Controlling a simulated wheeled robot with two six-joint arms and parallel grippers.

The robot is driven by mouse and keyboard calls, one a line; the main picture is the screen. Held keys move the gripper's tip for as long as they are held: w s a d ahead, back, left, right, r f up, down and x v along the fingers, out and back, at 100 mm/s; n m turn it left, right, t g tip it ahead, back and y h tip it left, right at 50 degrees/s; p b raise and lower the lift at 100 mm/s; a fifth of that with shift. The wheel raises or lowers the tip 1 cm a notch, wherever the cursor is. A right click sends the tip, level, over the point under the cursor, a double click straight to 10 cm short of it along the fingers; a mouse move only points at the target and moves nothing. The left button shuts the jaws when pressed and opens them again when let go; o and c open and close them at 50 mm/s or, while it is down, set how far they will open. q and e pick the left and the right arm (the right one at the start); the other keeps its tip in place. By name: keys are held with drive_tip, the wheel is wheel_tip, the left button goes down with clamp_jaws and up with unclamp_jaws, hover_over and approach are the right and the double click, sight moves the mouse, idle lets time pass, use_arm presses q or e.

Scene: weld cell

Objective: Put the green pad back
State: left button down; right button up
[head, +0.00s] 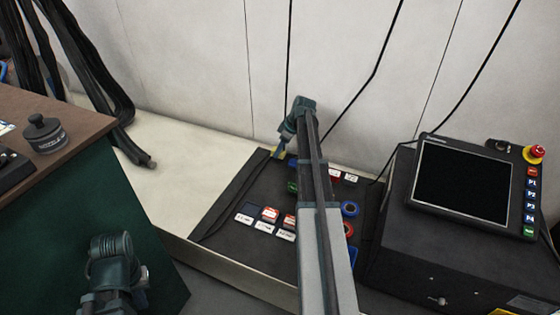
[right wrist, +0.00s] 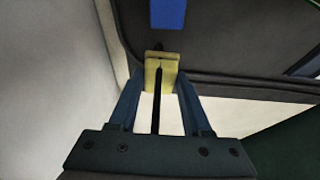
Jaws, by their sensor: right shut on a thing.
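My right gripper (head: 281,152) is at the back left edge of the dark board (head: 228,228). In the right wrist view, the right gripper (right wrist: 160,85) is shut on a small yellow block (right wrist: 153,76), with a dark strip between the fingers. The held block looks yellow, not green. A small green piece (head: 292,187) shows on the board just left of my right arm, partly hidden by it; I cannot tell if it is the green pad. My left gripper (head: 120,275) is at the lower left, apart from the board; its fingers are not clear.
Red, white and blue pieces lie on the board, with a blue ring (head: 350,209) right of my arm. A control box with a screen (head: 463,180) stands at right. A brown-topped bench (head: 75,115) and hanging black cables (head: 85,60) are at left.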

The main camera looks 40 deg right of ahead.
sight(280, 156)
drive_tip(key=shift+f+b, duration=1.8)
drive_tip(key=shift+f, duration=0.25)
drive_tip(key=o, duration=1.2)
drive_tip(key=shift+r, duration=0.1)
drive_tip(key=shift+r, duration=0.15)
drive_tip(key=shift+s+d+r+p, duration=0.1)
drive_tip(key=shift+s+r+p, duration=0.05)
drive_tip(key=shift+r+p, duration=0.4)
drive_tip(key=p+v, duration=1)
drive_tip(key=v, duration=0.1)
